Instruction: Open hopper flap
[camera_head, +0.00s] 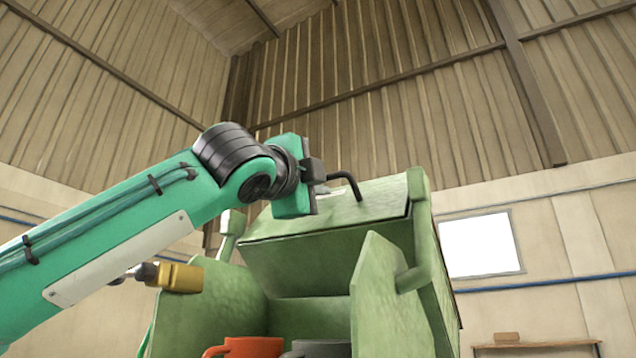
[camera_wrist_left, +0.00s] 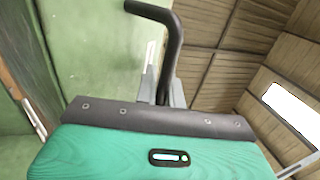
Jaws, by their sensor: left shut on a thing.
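The green hopper flap (camera_head: 335,212) is a broad panel with a black bent handle (camera_head: 346,178) on its upper face. It is tilted up at the top of the green hopper (camera_head: 378,305), with open space beneath it. My left gripper (camera_head: 318,172) is at the handle, its jaws shut on it. In the left wrist view the black handle (camera_wrist_left: 168,50) rises from between the fingers, beside the green flap surface (camera_wrist_left: 90,45). The fingertips are partly hidden behind the gripper body. My right gripper is in neither view.
An orange mug-like thing (camera_head: 250,347) and a dark grey one (camera_head: 318,349) are low inside the hopper. A yellow block-shaped thing (camera_head: 180,278) is left of the hopper, below my left arm. A shelf (camera_head: 537,346) with a small box stands at the right. Space above the flap looks clear.

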